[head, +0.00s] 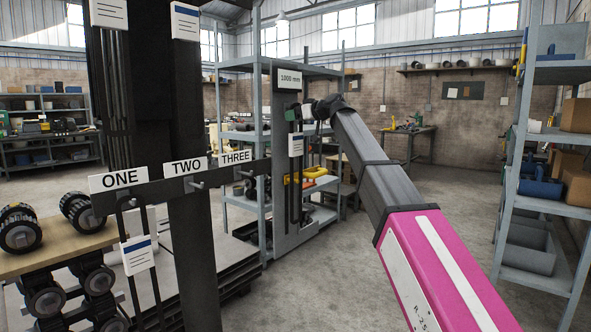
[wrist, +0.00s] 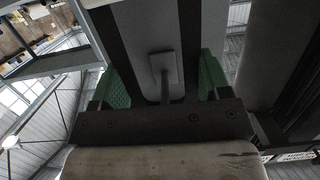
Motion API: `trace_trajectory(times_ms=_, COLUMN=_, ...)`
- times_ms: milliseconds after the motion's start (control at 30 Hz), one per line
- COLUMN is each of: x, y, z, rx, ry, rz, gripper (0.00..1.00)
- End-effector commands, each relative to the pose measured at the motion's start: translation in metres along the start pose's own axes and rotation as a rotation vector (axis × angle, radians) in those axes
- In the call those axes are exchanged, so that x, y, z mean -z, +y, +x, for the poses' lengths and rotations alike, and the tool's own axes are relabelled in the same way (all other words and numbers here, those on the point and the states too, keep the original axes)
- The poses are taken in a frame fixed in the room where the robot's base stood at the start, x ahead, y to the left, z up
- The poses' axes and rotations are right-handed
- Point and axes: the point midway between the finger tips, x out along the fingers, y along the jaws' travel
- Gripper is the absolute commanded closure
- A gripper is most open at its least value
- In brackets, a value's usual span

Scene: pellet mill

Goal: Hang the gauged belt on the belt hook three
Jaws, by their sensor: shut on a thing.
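The gauged belt (head: 291,180), a long black loop with a white tag (head: 297,146), hangs down the gauge stand under the 1000 mm sign (head: 289,79). My gripper (head: 308,112) is at the loop's upper end, shut on it. In the wrist view the green finger pads (wrist: 118,88) stand on either side of the dark belt strands (wrist: 108,45), with a grey plate and peg (wrist: 165,72) between the strands. Hook three (head: 249,188) is a short peg under the THREE label (head: 237,156), and it looks bare. The exact grip is partly hidden.
Hook one (head: 133,202) holds another belt with a tag (head: 138,254). Hook two (head: 193,185) looks empty. Rollers (head: 20,228) sit at the left. A grey shelf rack (head: 508,180) stands right. Open floor lies between.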

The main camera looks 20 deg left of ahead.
Motion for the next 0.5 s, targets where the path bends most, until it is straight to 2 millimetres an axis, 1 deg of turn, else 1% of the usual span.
trace_trajectory(times_ms=500, x=0.026, y=0.000, z=-0.005, rx=0.000, ry=0.001, rz=0.000, gripper=0.67)
